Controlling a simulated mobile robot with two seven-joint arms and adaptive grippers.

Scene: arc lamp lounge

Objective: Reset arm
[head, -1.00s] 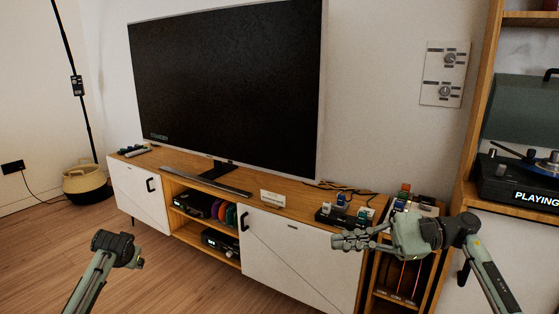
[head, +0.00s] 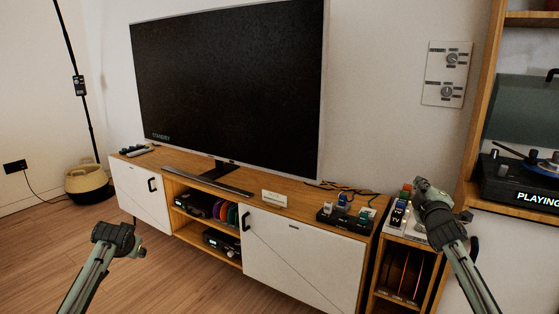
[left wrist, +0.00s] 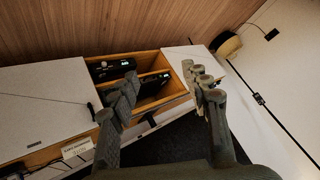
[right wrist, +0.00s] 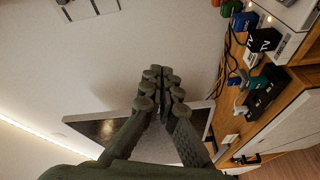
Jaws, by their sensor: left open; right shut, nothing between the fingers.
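My right gripper (head: 422,186) is in front of the wall at the right end of the TV cabinet, above the narrow side shelf. It points away from the head camera. In the right wrist view its fingers (right wrist: 162,75) meet at the tips with nothing between them. My left arm comes in at the lower left of the head view, over the wood floor, its fingers not clearly visible there. In the left wrist view the left fingers (left wrist: 163,80) are spread apart and empty, with the cabinet behind them.
The long cabinet (head: 297,254) carries a large TV (head: 230,90) and a black power strip (head: 342,219). The side shelf (head: 426,274) is close to my right arm. A turntable (head: 520,180) stands at the far right. The floor (head: 190,285) before the cabinet is clear.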

